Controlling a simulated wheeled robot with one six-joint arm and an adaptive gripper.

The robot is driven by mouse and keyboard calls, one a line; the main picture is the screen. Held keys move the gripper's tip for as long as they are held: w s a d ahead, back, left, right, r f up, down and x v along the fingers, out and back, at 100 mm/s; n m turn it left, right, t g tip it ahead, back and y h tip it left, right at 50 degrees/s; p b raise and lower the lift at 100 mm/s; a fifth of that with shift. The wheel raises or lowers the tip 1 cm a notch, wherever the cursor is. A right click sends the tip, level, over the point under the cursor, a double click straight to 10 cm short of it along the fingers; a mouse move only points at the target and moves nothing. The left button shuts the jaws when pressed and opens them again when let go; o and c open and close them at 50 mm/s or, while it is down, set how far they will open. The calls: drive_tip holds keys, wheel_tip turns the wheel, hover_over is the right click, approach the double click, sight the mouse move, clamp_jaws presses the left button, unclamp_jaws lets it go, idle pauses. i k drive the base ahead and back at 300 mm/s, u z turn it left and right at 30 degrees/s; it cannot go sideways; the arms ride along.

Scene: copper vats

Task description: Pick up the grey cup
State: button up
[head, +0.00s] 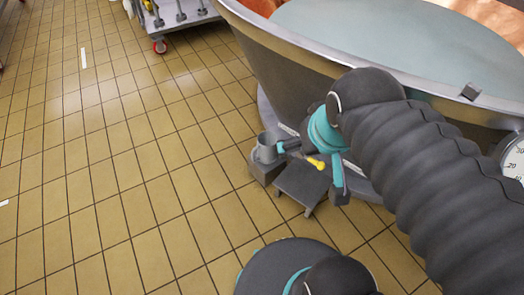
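The grey cup (267,148) stands upright on a low grey block beside the base of the large vat. It looks like a small open-topped cylinder. My arm reaches in from the right in a dark ribbed sleeve. My gripper (290,144) seems to be just right of the cup, with a teal part close to its right side. I cannot tell whether it touches the cup. The fingers are small and partly hidden by the arm's teal and dark joints, so their opening is unclear.
A small dark table (301,187) stands right of the cup, with a yellow-ended thing (316,163) over it. The large metal vat (290,80) fills the upper right, and a dial (514,160) shows at the right edge. A wheeled trolley (180,20) stands at the top. Tiled floor at left is clear.

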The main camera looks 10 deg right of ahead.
sight(266, 148)
drive_tip(key=u, duration=2.1)
drive_tip(key=i, duration=2.05)
drive_tip(key=z, duration=2.85)
